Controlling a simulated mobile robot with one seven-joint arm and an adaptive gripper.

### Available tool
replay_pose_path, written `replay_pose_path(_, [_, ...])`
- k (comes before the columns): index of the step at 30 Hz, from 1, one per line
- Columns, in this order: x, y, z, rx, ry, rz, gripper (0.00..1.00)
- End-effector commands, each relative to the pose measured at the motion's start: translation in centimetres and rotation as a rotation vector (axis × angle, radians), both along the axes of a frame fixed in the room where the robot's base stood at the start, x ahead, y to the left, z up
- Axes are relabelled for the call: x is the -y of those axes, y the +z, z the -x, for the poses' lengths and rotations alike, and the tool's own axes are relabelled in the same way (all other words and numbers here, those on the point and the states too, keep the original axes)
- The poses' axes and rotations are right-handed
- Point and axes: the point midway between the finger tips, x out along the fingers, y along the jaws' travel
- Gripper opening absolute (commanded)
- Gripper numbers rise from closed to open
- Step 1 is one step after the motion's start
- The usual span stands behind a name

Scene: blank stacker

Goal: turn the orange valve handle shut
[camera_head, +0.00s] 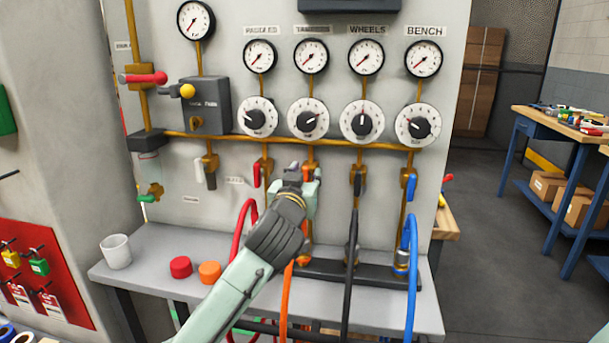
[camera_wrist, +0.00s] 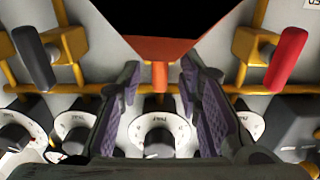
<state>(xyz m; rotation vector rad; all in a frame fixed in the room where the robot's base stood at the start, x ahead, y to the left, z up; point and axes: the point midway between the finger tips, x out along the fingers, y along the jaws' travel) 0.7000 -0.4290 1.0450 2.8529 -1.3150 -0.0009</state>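The orange valve handle (camera_wrist: 160,48) looms very close at the top middle of the wrist view, with its narrow stem below it. In the head view a small part of the orange handle (camera_head: 306,174) shows behind my gripper (camera_head: 304,188), at the second valve from the left on the lower pipe row. In the wrist view my gripper (camera_wrist: 160,88) has its two fingers spread apart, one on each side of the handle's line. A gap with a dial behind it shows between them. I cannot tell whether either finger touches the handle; its angle is mostly hidden.
A red handle (camera_head: 257,174) is left of my gripper, and black (camera_head: 357,183) and blue (camera_head: 411,187) handles are to its right. Hoses hang below. A shelf (camera_head: 150,260) holds a white cup (camera_head: 116,251), a red cap (camera_head: 181,267) and an orange cap (camera_head: 210,272).

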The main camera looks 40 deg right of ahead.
Motion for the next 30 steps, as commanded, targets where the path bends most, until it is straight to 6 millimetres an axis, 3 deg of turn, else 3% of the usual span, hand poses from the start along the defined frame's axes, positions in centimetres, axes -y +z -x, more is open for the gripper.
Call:
replay_pose_path(2, [-0.02,0.0,0.01,0.0,0.0,0.0,0.32])
replay_pose_path(16, [-0.03,0.0,0.05,0.0,-0.001,0.0,0.01])
replay_pose_path(30, [0.07,-0.06,0.18,0.018,-0.003,-0.016,0.0])
